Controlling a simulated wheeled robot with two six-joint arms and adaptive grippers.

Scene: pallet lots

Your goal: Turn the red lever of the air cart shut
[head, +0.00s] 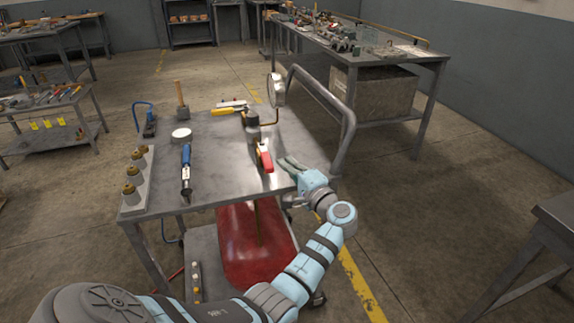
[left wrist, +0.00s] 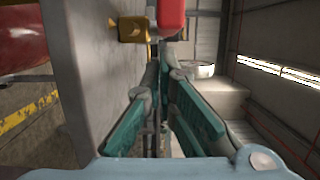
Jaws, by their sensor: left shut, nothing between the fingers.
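The air cart has a grey metal top (head: 215,150) and a red tank (head: 240,240) below it. The red lever (head: 265,157) stands at the dark valve body (head: 254,132) near the right side of the top. The lever also shows at the upper edge of the left wrist view (left wrist: 171,14), with a brass fitting (left wrist: 132,30) to its left. My left gripper (head: 282,162) is just right of the lever, its fingers shut and empty. In the left wrist view the green-padded fingers (left wrist: 158,72) point toward the lever; I cannot tell whether they touch it. My right gripper is not in view.
A round gauge (head: 277,90) and a bent handle rail (head: 335,105) stand behind the valve. A blue-black tool (head: 186,175), a white disc (head: 181,135) and a rack of brass fittings (head: 137,185) lie left on the top.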

